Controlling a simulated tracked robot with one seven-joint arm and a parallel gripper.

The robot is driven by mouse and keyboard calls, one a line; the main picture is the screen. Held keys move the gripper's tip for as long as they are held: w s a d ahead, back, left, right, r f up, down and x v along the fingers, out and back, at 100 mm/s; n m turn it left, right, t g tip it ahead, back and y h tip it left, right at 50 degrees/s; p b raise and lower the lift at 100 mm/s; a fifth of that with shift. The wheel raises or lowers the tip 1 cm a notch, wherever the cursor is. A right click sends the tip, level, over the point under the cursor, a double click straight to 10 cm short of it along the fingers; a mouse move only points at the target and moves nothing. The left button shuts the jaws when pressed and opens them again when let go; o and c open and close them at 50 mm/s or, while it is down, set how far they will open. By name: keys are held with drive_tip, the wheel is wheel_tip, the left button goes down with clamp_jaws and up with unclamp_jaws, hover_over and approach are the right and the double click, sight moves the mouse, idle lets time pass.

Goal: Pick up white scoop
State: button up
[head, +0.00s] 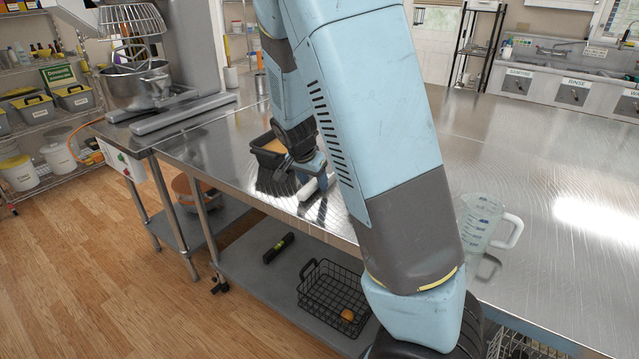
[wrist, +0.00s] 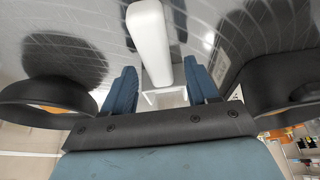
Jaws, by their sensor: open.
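The white scoop (head: 317,187) lies on the metal table top, below my gripper (head: 313,178), in the head view. Its far parts are partly hidden by my gripper and arm there. In the wrist view the white scoop (wrist: 152,42) shows as a long white bar pointing between the two blue fingers of my gripper (wrist: 160,86). The fingers are apart, one on each side of its near end. I cannot tell whether either finger touches it.
A black container with orange contents (head: 268,158) stands just behind and left of my gripper. A clear measuring jug (head: 482,226) stands on the right of the table (head: 560,160). A mixer (head: 150,85) stands at the left. The right side of the table is largely clear.

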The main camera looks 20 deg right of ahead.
sight(312, 182)
drive_tip(key=shift+c, duration=0.4)
clamp_jaws()
drive_tip(key=shift+r, duration=0.15)
drive_tip(key=shift+r, duration=0.3)
wheel_tip(312, 182, up, 2)
drive_tip(key=shift+r, duration=0.2)
drive_tip(key=s+a+r, duration=0.2)
drive_tip(key=a+r, duration=0.7)
drive_tip(key=a, duration=0.4)
drive_tip(key=shift+s+a+r, duration=0.35)
drive_tip(key=shift+a, duration=0.05)
